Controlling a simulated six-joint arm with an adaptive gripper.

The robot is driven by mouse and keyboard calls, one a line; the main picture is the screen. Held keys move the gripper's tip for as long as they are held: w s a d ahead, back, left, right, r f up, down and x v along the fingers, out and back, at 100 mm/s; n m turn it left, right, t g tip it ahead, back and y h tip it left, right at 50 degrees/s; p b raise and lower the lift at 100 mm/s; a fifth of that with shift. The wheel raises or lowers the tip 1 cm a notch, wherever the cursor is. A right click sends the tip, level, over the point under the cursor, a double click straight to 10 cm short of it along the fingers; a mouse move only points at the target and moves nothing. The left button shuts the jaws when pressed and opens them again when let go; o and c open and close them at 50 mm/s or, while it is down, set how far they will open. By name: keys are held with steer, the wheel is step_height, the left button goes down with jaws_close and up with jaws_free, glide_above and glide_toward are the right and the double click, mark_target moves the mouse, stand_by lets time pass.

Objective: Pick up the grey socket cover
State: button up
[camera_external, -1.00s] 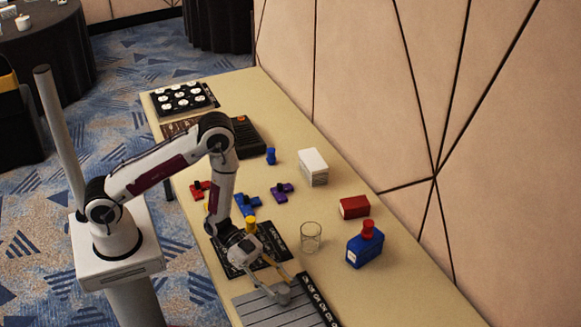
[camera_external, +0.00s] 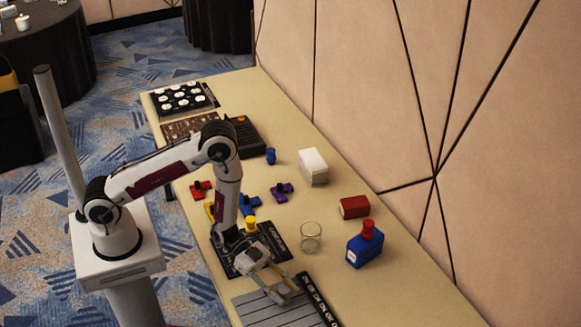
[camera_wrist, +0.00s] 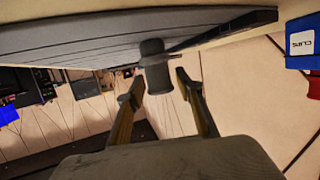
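The grey socket cover (camera_wrist: 155,66) is a short dark grey cylinder standing on the grey ribbed board (camera_wrist: 75,42). In the external view it is mostly hidden by my fingers at the board (camera_external: 262,312). My gripper (camera_external: 284,291) reaches down at a slant to it. In the wrist view my gripper (camera_wrist: 158,84) is open, its fingertips on either side of the cover's free end. A small gap shows at each side, so the fingers do not visibly grip it.
A black lettered strip (camera_external: 318,299) edges the board. A yellow piece (camera_external: 251,224) stands on a black mat (camera_external: 273,238) near my wrist.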

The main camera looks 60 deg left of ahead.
mark_target(284, 289)
steer(key=c, duration=0.4)
steer(key=shift+r, duration=0.15)
steer(key=shift+r, duration=4.85)
